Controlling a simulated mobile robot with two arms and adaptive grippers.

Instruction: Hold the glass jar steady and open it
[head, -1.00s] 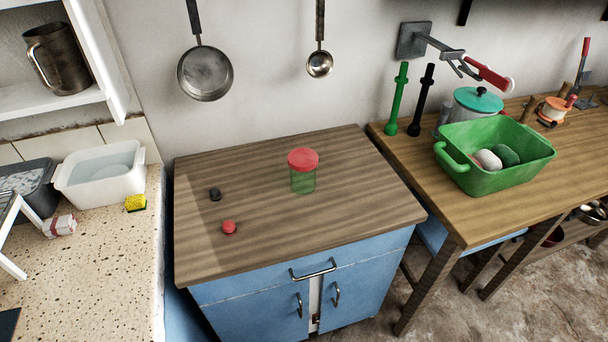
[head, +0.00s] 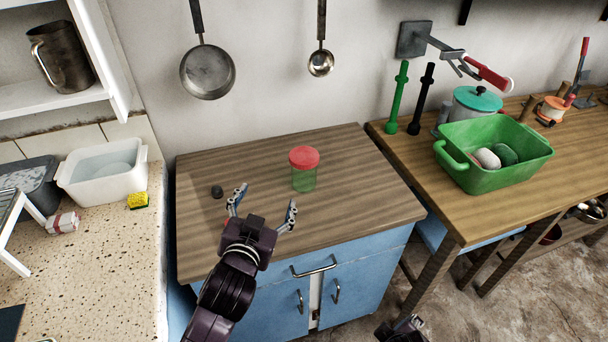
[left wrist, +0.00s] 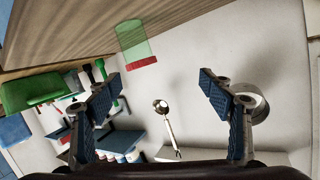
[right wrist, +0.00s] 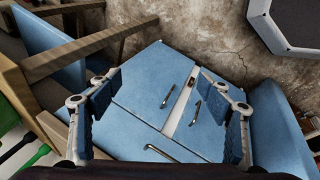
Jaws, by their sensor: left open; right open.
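The glass jar (head: 303,180) is greenish and see-through, with a red lid (head: 304,157) on top. It stands upright on the wooden top of the blue cabinet. In the left wrist view the jar (left wrist: 134,38) appears upside down, beyond the fingers. My left gripper (head: 266,199) is open and empty above the cabinet top, in front and to the left of the jar, not touching it. My right gripper (right wrist: 166,82) is open and empty, facing the cabinet doors in the right wrist view; only part of it shows at the head view's bottom edge.
A small dark knob-like piece (head: 217,191) lies left of my left gripper. To the right, a wooden table (head: 410,165) holds a green basin (head: 490,180) and a lidded pot (head: 478,101). A speckled counter (head: 95,250) stands left. Cabinet top behind the jar is clear.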

